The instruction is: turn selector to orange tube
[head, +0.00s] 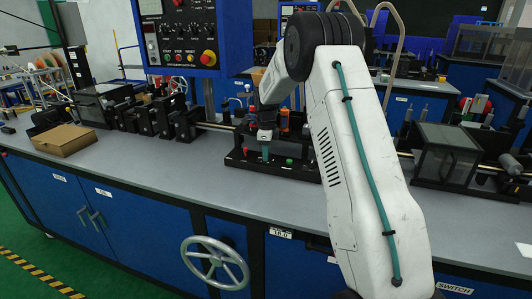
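A black fixture base (300,174) stands on the grey bench in the middle of the head view. An orange tube (284,122) stands upright on it, just right of my gripper. My gripper (265,139) points down over the left part of the fixture, above or at a small teal upright part (265,153). I cannot tell whether they touch. The fingers are too small to show whether they are open or shut. I cannot clearly make out the selector or where it points. My arm hides the fixture's right end.
A red knob (245,151) and a green knob (290,162) sit on the base. A control panel (178,35) hangs above at the left. A cardboard box (65,140) lies at the left, and a clear-sided black case (447,153) stands at the right. The front bench strip is clear.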

